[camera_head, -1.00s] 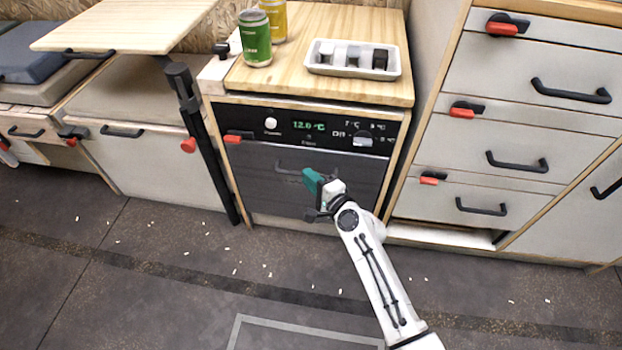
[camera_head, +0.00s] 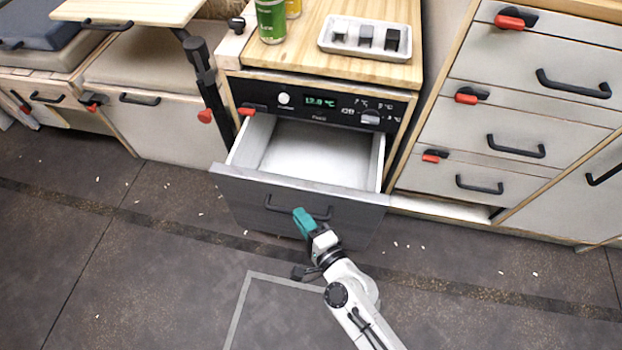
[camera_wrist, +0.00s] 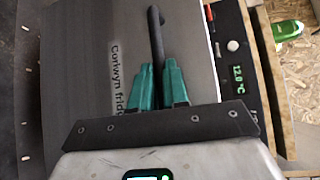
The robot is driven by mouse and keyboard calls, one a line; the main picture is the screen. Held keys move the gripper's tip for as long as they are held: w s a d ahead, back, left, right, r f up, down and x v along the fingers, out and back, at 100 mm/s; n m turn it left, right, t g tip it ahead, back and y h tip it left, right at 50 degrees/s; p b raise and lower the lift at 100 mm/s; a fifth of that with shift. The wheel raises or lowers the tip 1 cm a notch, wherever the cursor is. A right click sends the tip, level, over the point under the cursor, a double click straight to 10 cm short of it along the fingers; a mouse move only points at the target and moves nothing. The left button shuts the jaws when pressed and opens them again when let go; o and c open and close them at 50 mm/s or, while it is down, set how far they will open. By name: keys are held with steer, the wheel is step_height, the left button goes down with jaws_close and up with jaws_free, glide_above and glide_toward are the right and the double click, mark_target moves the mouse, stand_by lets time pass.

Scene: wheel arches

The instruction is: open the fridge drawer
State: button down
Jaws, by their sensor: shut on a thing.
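The fridge drawer (camera_head: 240,192) has a dark grey front and is pulled out below the black control panel with the 12.0 °C display. Its white inside shows and looks empty. Its black bar handle (camera_head: 283,207) is on the front face; it also shows in the wrist view (camera_wrist: 155,35), running up between the fingers. My gripper (camera_head: 303,222) has teal fingers and is at the handle's right part, shut on it. In the wrist view my gripper (camera_wrist: 158,80) has its fingers either side of the handle, beside the lettering on the drawer front. The exact contact is partly hidden.
Drawers (camera_head: 490,140) with red latches stand at right. A table leg (camera_head: 207,85) stands left. The floor in front is clear.

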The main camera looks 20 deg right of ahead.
steer(key=s+a+p, duration=0.1)
steer(key=s+a, duration=0.5)
steer(key=s, duration=0.5)
steer(key=shift+s+a, duration=0.35)
steer(key=shift+s, duration=0.05)
steer(key=c, duration=1.1)
jaws_free()
steer(key=v, duration=1)
steer(key=shift+s+r+p, duration=0.1)
steer(key=shift+s+p, duration=0.2)
steer(key=shift+s, duration=0.05)
